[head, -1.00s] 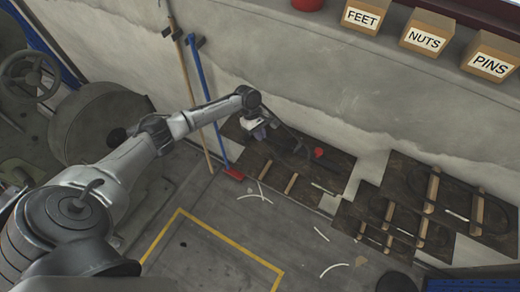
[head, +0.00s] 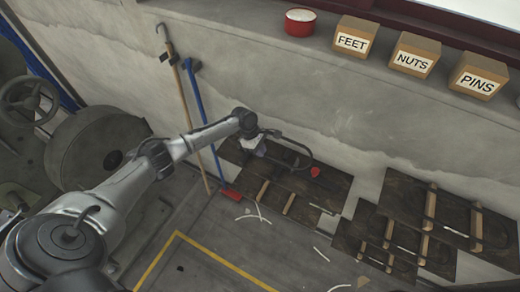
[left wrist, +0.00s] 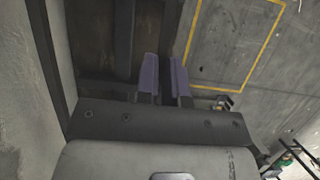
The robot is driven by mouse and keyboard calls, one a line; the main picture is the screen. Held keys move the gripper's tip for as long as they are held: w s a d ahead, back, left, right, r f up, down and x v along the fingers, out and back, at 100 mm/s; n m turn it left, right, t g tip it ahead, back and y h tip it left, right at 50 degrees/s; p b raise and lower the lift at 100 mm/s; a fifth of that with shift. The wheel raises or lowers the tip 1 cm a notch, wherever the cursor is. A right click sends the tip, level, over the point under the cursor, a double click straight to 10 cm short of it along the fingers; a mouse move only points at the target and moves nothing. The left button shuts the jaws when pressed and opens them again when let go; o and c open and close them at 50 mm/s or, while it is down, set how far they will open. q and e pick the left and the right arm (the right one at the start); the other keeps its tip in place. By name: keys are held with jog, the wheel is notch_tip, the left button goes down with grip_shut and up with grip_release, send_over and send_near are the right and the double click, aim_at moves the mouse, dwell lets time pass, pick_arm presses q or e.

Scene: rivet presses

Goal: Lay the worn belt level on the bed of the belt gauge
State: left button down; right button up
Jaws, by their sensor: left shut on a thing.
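My left gripper (head: 253,147) is at the wall, over the left dark board, and is shut on a dark belt (head: 297,144). The belt stands out to the right as a curved loop; its lower part blends with the board. In the left wrist view the purple fingers (left wrist: 164,80) close on a dark strip. The left dark board (head: 338,185), with two wooden strips and a red piece (head: 315,171), lies under and beside the belt. I cannot tell whether this board is the gauge bed, or whether the belt touches it. My right gripper is not in view.
More dark boards with wooden strips (head: 430,210) are at the right. A blue-handled broom (head: 207,120) and a wooden pole (head: 188,110) lean left of the gripper. Labelled boxes (head: 412,55) and a red pot (head: 300,22) stand on the ledge. Pale strips litter the floor.

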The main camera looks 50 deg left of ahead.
pick_arm(q)
jog(key=shift+r+p, duration=0.2)
jog(key=shift+p, duration=0.15)
jog(key=shift+f+b, duration=1.85)
jog(key=shift+f, duration=2.15)
jog(key=c, duration=1.1)
grip_release()
jog(key=shift+c, duration=0.2)
jog(key=v, duration=1.3)
jog(key=shift+s+r, duration=0.1)
jog(key=shift+r, duration=0.25)
